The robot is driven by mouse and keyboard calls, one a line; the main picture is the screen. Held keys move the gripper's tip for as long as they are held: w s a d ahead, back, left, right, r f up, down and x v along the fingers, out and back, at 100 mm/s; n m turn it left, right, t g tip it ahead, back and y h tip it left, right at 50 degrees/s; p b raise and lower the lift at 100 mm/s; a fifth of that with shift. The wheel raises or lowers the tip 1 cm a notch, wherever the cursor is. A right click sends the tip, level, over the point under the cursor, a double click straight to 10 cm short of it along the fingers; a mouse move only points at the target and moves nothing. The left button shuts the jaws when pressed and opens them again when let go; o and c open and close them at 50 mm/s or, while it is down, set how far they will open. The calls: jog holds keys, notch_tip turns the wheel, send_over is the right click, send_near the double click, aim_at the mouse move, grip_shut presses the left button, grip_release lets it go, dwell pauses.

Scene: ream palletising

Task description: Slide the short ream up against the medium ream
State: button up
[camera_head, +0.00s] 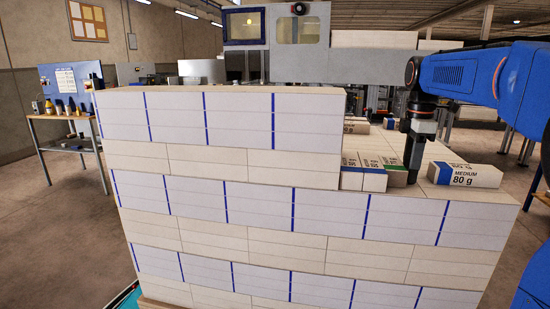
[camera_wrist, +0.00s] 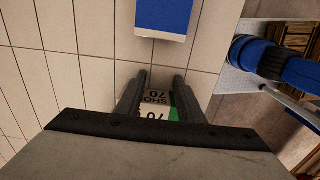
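The medium ream (camera_head: 462,175), white with a blue band and "MEDIUM 80 g", lies on the stack's lower top at the right. In the wrist view a blue-ended ream (camera_wrist: 163,18), apparently the same one, shows beyond the fingers, across a gap of bare surface. The short ream (camera_head: 398,177) has a green end and sits left of the medium ream; its "SHORT 70" label also shows between the fingers in the wrist view (camera_wrist: 156,98). My gripper (camera_wrist: 161,76) points down at the short ream with its fingers apart. Whether the fingers touch it is hidden.
Blue-ended reams (camera_head: 374,181) stand left of the short ream, against the higher part of the stack (camera_head: 235,120). Another ream (camera_head: 357,127) lies farther back. Bare stack top (camera_wrist: 97,75) lies around the medium ream. The stack's edge is close on its right.

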jog(key=shift+w+a, duration=0.15)
jog(key=shift+a, duration=0.45)
dwell(0.4)
jog(key=shift+d, duration=0.2)
dwell(0.9)
jog(key=shift+r, duration=0.1)
jog(key=shift+r, duration=1.4)
jog(key=r, duration=0.1)
jog(key=d+r, duration=0.2)
jog(key=r, duration=0.1)
jog(key=shift+s, duration=0.25)
jog(key=shift+s, duration=0.1)
